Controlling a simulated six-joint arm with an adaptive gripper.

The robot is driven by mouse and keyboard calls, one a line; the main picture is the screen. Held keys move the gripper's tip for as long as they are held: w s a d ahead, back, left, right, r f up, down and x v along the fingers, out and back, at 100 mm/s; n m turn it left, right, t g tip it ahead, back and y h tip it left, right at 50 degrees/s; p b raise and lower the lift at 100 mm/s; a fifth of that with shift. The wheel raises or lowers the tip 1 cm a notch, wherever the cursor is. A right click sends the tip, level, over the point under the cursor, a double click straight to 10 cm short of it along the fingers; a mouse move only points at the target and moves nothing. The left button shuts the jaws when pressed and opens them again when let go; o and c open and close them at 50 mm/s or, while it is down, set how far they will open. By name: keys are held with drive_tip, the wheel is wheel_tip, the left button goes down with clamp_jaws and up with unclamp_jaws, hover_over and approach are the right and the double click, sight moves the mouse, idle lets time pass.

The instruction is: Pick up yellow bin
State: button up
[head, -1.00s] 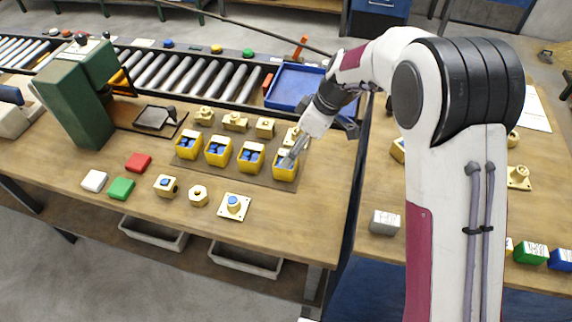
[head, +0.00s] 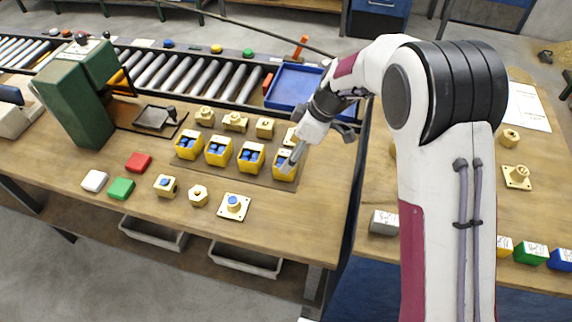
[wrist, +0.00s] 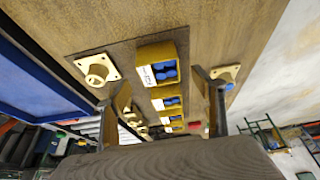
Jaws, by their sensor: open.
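Several yellow bins holding blue pieces stand in a row on a dark mat on the wooden bench. The rightmost yellow bin (head: 284,172) is at my gripper (head: 291,162), which partly covers it in the head view. In the wrist view the nearest yellow bin (wrist: 160,53) lies ahead, between and beyond the two fingertips of my gripper (wrist: 160,88). It has a white label and blue cylinders inside. The fingers are spread apart with nothing between them. The other yellow bins (head: 251,157) stand to the left in the head view.
Brass parts (head: 235,122) stand behind the bins and others (head: 234,206) in front. A blue tray (head: 294,86) lies behind, by the roller conveyor (head: 190,75). A green drill press (head: 76,108) stands left. The bench's front right is clear.

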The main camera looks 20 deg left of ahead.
drive_tip(key=shift+f, duration=0.15)
drive_tip(key=shift+x, duration=2.55)
drive_tip(key=shift+d+f, duration=0.1)
drive_tip(key=shift+d, duration=0.05)
drive_tip(key=c, duration=1.2)
